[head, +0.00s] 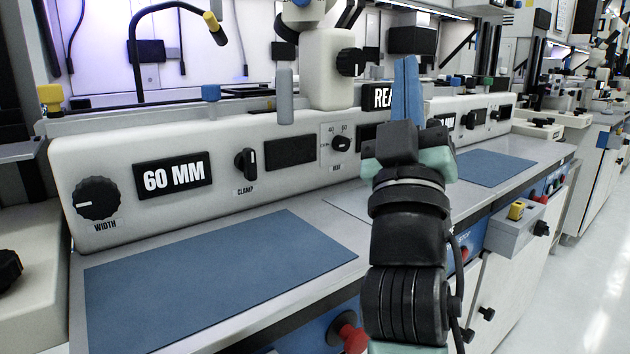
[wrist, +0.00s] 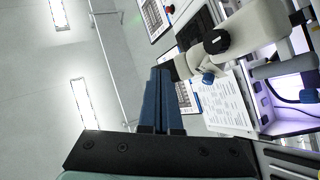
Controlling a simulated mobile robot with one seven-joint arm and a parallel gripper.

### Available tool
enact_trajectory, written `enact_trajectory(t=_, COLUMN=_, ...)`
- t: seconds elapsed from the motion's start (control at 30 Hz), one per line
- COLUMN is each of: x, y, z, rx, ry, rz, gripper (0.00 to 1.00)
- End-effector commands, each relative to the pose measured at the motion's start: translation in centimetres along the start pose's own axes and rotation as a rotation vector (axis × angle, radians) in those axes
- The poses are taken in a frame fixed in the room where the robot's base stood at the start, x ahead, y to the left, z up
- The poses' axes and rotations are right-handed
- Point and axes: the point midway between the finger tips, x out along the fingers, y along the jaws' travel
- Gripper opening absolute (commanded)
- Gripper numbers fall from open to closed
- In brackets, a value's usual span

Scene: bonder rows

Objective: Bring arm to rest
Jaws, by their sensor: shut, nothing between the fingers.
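My gripper (head: 406,88) stands upright at the right of centre in the head view, in front of the bonder console (head: 225,160). Its blue fingers are together with nothing between them. In the wrist view my gripper (wrist: 162,100) is also shut and empty, pointing up in the picture. The arm below it covers part of the console and the bench front. I cannot tell how far the fingers are from the console.
A blue mat (head: 220,275) lies bare on the bench, and a second blue mat (head: 490,167) lies farther right. A red knob (head: 352,338) sticks out of the bench front. A grey box (head: 515,228) with a yellow button juts out at right. Open floor (head: 585,290) lies beyond.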

Motion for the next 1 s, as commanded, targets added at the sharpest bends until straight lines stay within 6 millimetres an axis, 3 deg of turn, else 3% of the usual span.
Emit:
enact_trajectory(t=0.03, x=-0.6, y=0.0, z=-3.0, rx=0.085, ry=0.013, rz=0.002, gripper=0.0)
enact_trajectory(t=0.2, x=-3.5, y=0.4, z=-10.2, rx=0.321, ry=0.03, rz=-0.024, gripper=0.0)
enact_trajectory(t=0.47, x=-8.7, y=1.2, z=-18.4, rx=0.571, ry=0.061, rz=-0.114, gripper=0.0)
enact_trajectory(t=1.0, x=1.9, y=5.8, z=-27.9, rx=0.572, ry=0.058, rz=-0.116, gripper=0.0)
